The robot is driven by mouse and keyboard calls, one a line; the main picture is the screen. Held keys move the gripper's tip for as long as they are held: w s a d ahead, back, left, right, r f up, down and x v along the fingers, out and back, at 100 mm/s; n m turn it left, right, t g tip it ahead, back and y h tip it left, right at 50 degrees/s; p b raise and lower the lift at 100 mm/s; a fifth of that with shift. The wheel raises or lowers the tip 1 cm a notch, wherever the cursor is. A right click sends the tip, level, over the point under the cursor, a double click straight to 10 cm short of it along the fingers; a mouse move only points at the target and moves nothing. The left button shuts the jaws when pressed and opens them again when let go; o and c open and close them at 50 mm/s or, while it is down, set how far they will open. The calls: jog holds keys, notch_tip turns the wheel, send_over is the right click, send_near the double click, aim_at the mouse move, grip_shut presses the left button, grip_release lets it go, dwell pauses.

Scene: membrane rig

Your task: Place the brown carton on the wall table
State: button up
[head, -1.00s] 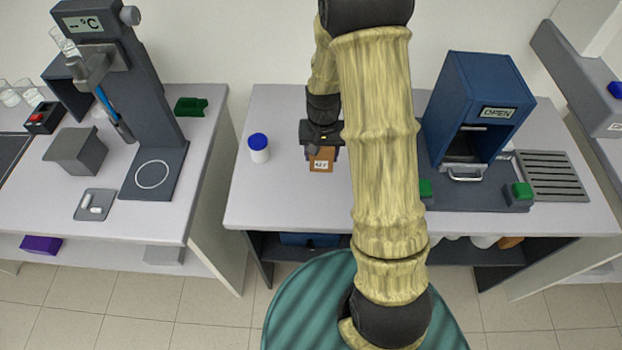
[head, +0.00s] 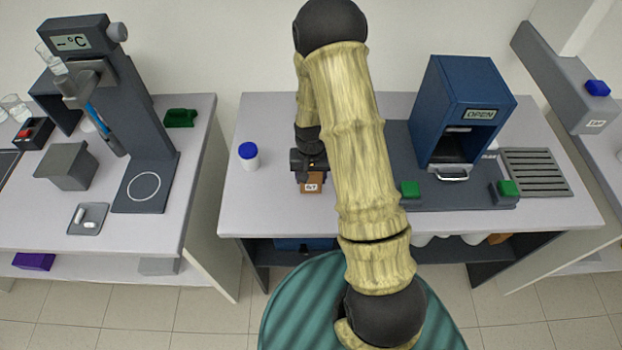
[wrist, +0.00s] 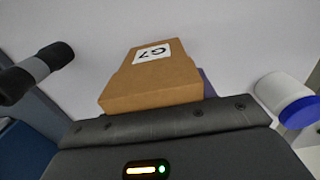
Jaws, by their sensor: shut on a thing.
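The brown carton (head: 312,187) with a white label hangs at the front of my gripper (head: 309,170) in the head view, over the left part of the middle table (head: 262,205) against the wall. In the wrist view the carton (wrist: 150,88) stands out beyond the dark gripper body, its label reading G7. My gripper is shut on the carton. The fingertips are hidden in the wrist view. I cannot tell whether the carton's underside touches the tabletop.
A white bottle with a blue lid (head: 249,156) stands left of the carton. A blue machine marked OPEN (head: 462,115), with green buttons before it, stands on the right. A left table (head: 170,222) carries a grey instrument (head: 135,110). The tabletop before the carton is clear.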

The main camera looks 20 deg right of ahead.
jog(key=shift+f, duration=1.1)
jog(key=shift+f, duration=0.1)
jog(key=shift+f, duration=0.1)
jog(key=o, duration=1)
jog(key=shift+o, duration=0.2)
notch_tip(320, 180, up, 12)
jog(key=b, duration=0.3)
jog(key=shift+r, duration=0.2)
